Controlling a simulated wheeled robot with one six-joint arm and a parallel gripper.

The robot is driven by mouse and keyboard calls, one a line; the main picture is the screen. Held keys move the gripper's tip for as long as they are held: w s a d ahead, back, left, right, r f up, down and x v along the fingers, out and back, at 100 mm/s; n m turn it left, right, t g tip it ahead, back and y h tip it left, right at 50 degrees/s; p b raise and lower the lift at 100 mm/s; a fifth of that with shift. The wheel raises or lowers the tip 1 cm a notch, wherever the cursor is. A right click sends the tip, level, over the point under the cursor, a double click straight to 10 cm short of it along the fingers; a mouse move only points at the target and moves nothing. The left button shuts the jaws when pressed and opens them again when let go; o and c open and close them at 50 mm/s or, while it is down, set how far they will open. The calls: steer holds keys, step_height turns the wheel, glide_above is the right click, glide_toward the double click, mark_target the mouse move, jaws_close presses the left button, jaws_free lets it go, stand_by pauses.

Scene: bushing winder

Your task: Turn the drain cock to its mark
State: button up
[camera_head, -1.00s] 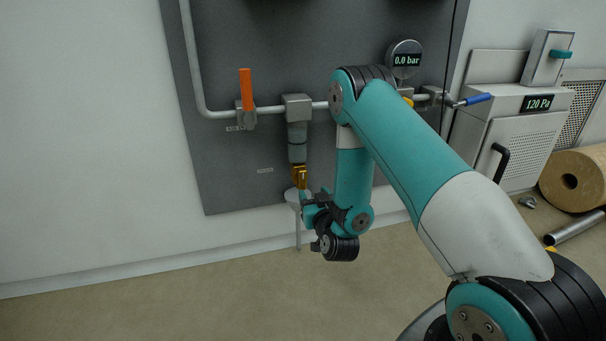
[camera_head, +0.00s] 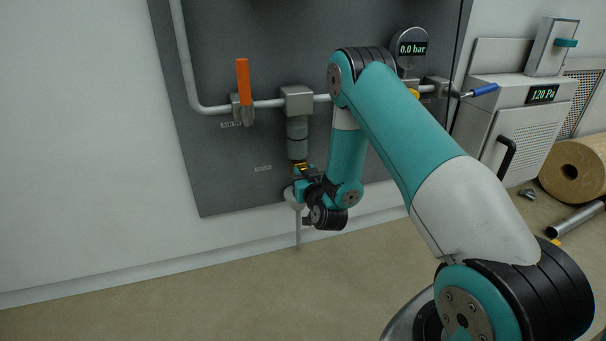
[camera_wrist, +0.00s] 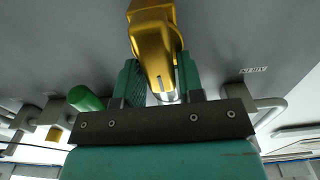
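The drain cock (camera_head: 299,166) is a small brass fitting under the grey vertical filter body (camera_head: 297,138). In the head view my gripper (camera_head: 303,176) is right at it and hides most of it. In the wrist view the brass cock (camera_wrist: 154,45) comes down from the top, and its lower end lies between the two teal fingers of my gripper (camera_wrist: 161,75). One finger is on each side, close to the brass. I cannot tell whether they press on it. The mark is not legible in either view.
A white funnel (camera_head: 291,197) with a drain pipe (camera_head: 298,234) is just below my gripper. An orange lever (camera_head: 243,80) stands upright at left; a gauge (camera_head: 410,48) reads 0.0 bar. A blue-handled valve (camera_head: 484,89) is at right. The floor at lower left is clear.

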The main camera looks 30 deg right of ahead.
steer(key=c, duration=0.5)
steer(key=shift+m, duration=0.3)
steer(key=m, duration=0.1)
steer(key=m+b, duration=0.1)
steer(key=m, duration=0.1)
steer(key=shift+s+d+f, duration=0.1)
steer(key=shift+d+f, duration=0.05)
steer(key=shift+d, duration=0.15)
steer(key=m+b, duration=0.1)
steer(key=m, duration=0.1)
steer(key=m+b, duration=0.1)
steer(key=m, duration=0.1)
steer(key=shift+s+d+f, duration=0.1)
steer(key=shift+d+f, duration=0.1)
steer(key=m+b, duration=0.2)
steer(key=m, duration=0.1)
steer(key=m+b, duration=0.3)
steer(key=f+m+b, duration=0.1)
steer(key=m+b, duration=0.2)
steer(key=m, duration=0.1)
steer(key=shift+s+d+f, duration=0.1)
steer(key=shift+d, duration=0.2)
steer(key=shift+m, duration=0.3)
